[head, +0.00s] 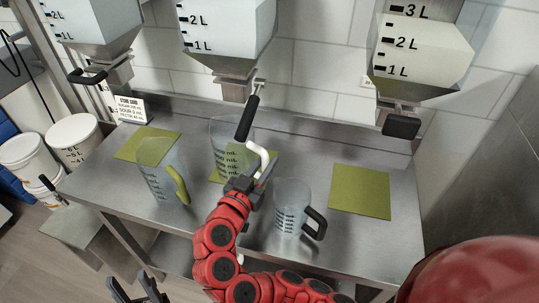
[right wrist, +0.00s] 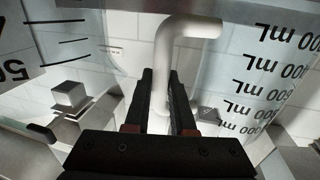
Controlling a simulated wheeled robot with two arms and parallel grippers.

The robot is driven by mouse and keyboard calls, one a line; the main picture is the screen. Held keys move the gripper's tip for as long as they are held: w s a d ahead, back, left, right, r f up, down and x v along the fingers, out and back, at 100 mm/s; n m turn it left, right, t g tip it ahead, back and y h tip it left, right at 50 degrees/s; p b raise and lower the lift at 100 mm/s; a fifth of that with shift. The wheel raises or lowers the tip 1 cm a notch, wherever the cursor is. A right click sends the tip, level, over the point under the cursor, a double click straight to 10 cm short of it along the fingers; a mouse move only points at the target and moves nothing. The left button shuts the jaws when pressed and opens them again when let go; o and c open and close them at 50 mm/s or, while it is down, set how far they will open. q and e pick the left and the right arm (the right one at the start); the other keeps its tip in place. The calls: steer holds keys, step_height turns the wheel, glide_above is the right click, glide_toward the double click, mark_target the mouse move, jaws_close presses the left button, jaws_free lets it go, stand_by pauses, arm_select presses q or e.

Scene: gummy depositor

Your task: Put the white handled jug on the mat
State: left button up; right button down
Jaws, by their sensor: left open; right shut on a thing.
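The clear jug with the white handle (head: 222,135) is at the middle of the counter, under the middle hopper, over the middle green mat (head: 215,176). Whether its base touches the mat or hovers is hard to tell. My right gripper (head: 245,184) is shut on its white handle (head: 262,158). In the right wrist view the white handle (right wrist: 168,60) runs between the fingers (right wrist: 164,100), with the jug's printed wall (right wrist: 280,60) behind. My left gripper (head: 138,291) is open and empty at the bottom left, in front of the counter.
A black-handled jug (head: 290,205) stands close to my right gripper. The right mat (head: 360,192) is bare. A black lever (head: 247,118) hangs before the held jug.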

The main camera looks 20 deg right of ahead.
steer(key=shift+w+d+f+p, duration=0.35)
steer(key=shift+w+d+f, duration=0.2)
steer(key=shift+w+f, duration=0.25)
steer(key=shift+w+d+f+p, duration=0.45)
steer(key=shift+w+f, duration=0.25)
steer(key=shift+w, duration=0.25)
steer(key=shift+w+d+f+p, duration=0.3)
steer(key=shift+w+d+f, duration=0.3)
steer(key=shift+w+f, duration=0.2)
steer(key=c, duration=0.8)
jaws_free()
steer(key=shift+r, duration=0.15)
steer(key=shift+o, duration=0.2)
